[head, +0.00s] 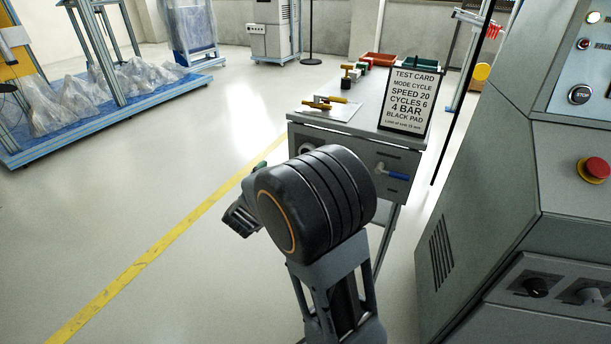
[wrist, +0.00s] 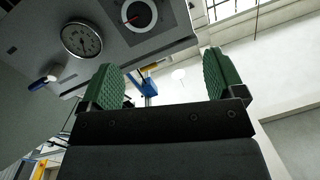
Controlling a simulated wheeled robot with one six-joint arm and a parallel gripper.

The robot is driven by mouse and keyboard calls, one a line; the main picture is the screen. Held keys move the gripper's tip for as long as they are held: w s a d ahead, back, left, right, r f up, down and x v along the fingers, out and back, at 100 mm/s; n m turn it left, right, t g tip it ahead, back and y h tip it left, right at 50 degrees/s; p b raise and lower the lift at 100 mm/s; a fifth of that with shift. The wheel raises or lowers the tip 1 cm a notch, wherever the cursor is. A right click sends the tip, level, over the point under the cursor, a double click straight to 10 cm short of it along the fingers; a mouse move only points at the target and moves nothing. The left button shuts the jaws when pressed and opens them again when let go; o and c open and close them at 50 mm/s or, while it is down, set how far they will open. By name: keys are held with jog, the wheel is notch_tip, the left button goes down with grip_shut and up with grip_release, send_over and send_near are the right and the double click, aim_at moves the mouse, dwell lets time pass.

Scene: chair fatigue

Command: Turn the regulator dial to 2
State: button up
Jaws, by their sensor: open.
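The regulator dial (wrist: 138,14) shows at the top of the wrist view: a white ring with a dark centre and a red pointer. I cannot read its numbers. In the head view a white-rimmed part of it (head: 304,150) shows at the left of the bench's front panel, mostly hidden by my arm. My gripper (wrist: 161,62) is open and empty, its green-padded fingers apart. It is not touching the dial. In the head view only a bit of green finger shows past my wrist.
A round gauge (wrist: 82,38) sits beside the dial. A blue-handled valve (head: 390,174) is on the panel's right. The test card (head: 408,98) and tools (head: 325,103) are on the bench top (head: 360,122). A grey machine cabinet (head: 500,190) stands right; open floor lies left.

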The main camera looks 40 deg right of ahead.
jog(key=w+d+f+m+g+h+b, duration=0.1)
jog(key=w+d+b, duration=0.4)
jog(key=d, duration=0.8)
jog(key=shift+w+f+g+h, duration=0.2)
jog(key=shift+f+g+h, duration=0.1)
jog(key=shift+f, duration=0.2)
jog(key=shift+d, duration=0.1)
jog(key=c, duration=0.9)
